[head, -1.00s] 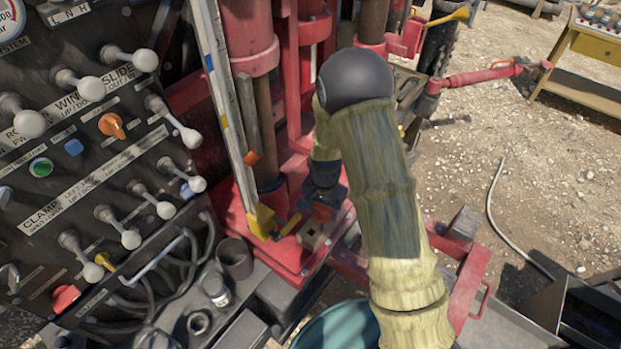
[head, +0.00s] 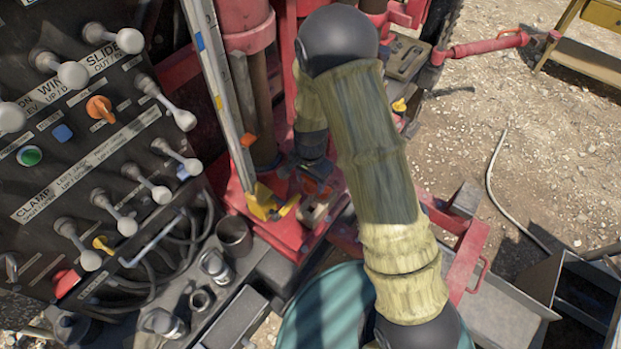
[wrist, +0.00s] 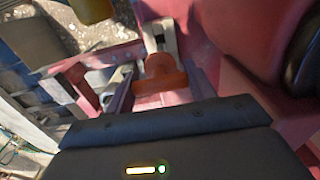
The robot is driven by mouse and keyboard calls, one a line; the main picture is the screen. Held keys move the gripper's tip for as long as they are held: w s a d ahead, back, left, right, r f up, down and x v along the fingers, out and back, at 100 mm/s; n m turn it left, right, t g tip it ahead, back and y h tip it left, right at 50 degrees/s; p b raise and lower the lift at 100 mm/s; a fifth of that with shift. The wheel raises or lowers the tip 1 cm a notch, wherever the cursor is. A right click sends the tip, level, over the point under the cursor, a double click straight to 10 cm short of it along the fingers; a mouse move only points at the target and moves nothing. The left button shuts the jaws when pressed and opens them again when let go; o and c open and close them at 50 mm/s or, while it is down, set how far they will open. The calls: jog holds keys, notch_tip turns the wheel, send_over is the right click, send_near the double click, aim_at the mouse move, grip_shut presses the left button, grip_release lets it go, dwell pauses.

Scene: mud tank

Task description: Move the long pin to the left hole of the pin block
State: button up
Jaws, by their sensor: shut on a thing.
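The long pin shows as an orange handle (head: 318,188) low under my gripper (head: 306,178) in the head view. In the wrist view the orange handle (wrist: 162,76) sits between the two dark fingers (wrist: 160,92), and my gripper is shut on it. The pin's shaft is hidden, so I cannot tell whether it is in a hole. The pin block (head: 312,216) is a small pale block on the red base, just below and in front of the gripper. In the wrist view the pale block (wrist: 152,30) with a dark opening lies just beyond the handle.
A yellow bracket (head: 268,203) and the upright silver rail (head: 212,85) stand close left of the gripper. A control panel with levers (head: 100,130) fills the left. A teal drum (head: 325,310) is below.

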aim_at(310, 202)
jog(key=shift+f+b, duration=3.2)
jog(key=shift+f, duration=1.4)
jog(key=shift+f+b, duration=0.4)
jog(key=shift+f, duration=0.15)
jog(key=o, duration=1.1)
jog(key=shift+o, duration=0.2)
notch_tip(310, 202, up, 17)
jog(key=shift+r+b, duration=0.2)
jog(key=shift+b, duration=1.05)
